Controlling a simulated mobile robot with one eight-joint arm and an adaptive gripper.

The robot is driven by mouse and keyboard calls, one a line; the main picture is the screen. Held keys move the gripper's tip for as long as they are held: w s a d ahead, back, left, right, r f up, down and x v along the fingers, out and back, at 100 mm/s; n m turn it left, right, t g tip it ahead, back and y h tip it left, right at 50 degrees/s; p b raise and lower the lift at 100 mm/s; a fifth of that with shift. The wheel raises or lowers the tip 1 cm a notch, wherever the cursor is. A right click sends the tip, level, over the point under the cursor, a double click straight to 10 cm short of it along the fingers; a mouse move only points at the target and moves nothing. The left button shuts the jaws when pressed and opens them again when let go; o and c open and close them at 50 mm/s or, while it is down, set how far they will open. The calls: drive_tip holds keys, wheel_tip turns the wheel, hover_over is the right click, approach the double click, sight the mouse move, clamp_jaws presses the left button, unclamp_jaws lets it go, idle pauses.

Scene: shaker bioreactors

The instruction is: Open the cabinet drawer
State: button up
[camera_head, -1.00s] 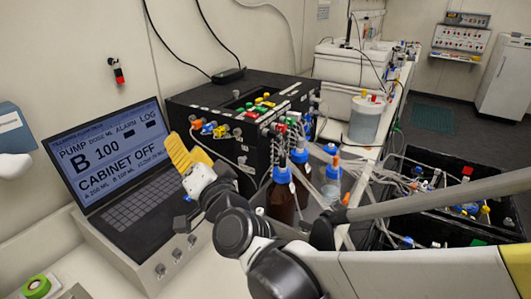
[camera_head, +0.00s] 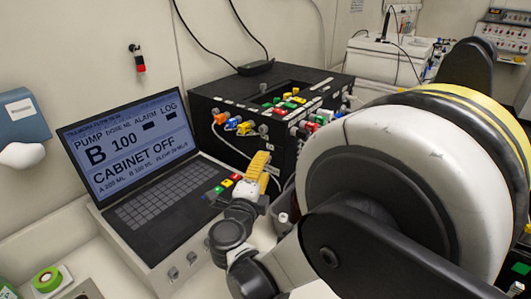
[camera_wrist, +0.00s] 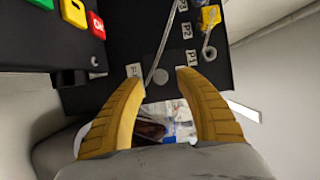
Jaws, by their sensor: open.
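The black cabinet (camera_head: 232,89) stands right of the laptop in the head view, with coloured connectors on it. My gripper (camera_head: 260,156) is in front of its lower front, fingers pointing towards it. In the wrist view my gripper (camera_wrist: 160,74) has its two yellow fingers apart, with nothing held between them. A dark panel (camera_wrist: 120,40) lies beyond the tips, with a grey round spot (camera_wrist: 167,68), a thin pale cable and labels P1 and P2. I cannot make out a drawer edge or handle. My arm hides the cabinet's right part in the head view.
The laptop (camera_head: 140,205) reads "CABINET OFF". Red, yellow and green buttons (camera_head: 228,184) lie close left of my gripper. Bottles and tubing seen earlier are hidden behind my arm.

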drive_tip(key=shift+x, duration=1.6)
clamp_jaws()
drive_tip(key=s+a+b, duration=0.1)
drive_tip(key=s+a, duration=0.5)
drive_tip(key=s, duration=0.1)
drive_tip(key=shift+s, duration=0.3)
unclamp_jaws()
